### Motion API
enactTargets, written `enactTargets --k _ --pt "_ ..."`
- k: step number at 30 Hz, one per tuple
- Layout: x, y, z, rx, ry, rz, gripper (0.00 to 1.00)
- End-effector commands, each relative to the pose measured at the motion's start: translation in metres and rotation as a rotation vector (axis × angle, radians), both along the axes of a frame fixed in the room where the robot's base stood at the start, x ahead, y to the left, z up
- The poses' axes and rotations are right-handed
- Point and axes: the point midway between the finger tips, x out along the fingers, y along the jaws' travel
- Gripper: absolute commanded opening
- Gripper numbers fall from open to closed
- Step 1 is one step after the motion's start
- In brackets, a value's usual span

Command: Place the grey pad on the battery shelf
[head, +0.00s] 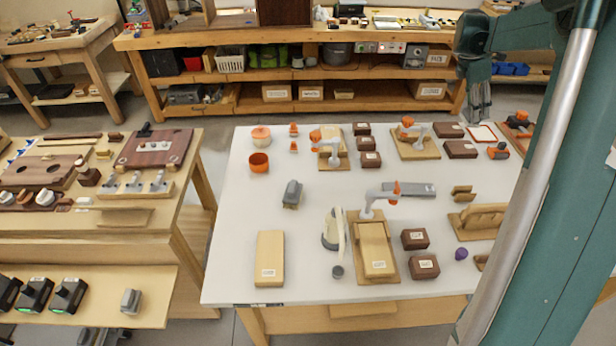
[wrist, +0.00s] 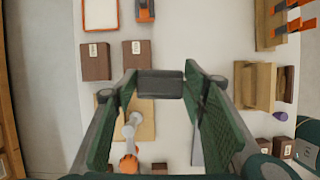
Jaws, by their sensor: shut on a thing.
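In the wrist view, my gripper (wrist: 160,82) is shut on a dark grey block, which appears to be the grey pad (wrist: 160,85). It sits crosswise between the two green fingertips, above the white table. In the head view, my gripper (head: 478,105) hangs at the table's back right; the pad cannot be made out there. The battery shelf appears to be the low wooden shelf (head: 95,312) at lower left, far from my gripper. It carries black-and-green battery units (head: 70,295) at its left and a small grey block (head: 130,301) towards its right.
The white table (head: 225,230) holds brown boxes (head: 423,267), small robot-arm models (head: 385,195), a grey plate (head: 410,188), a kettle-like item (head: 333,230) and a grey device (head: 291,194). A wooden bench (head: 185,190) with boards stands above the low shelf. Some table surface at left is clear.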

Motion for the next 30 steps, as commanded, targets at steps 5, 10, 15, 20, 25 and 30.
enactTargets --k 5,10,15,20,25,30 --pt "0.025 0.055 -0.001 0.000 0.001 0.006 0.29" --pt "0.045 0.105 -0.001 0.001 0.001 0.007 0.29" --pt "0.061 0.158 -0.002 0.000 0.000 0.009 0.29" --pt "0.074 0.208 -0.002 0.000 0.001 0.009 0.29" --pt "0.084 0.263 -0.003 0.000 0.001 0.010 0.29" --pt "0.092 0.319 -0.003 0.000 0.000 0.011 0.29"
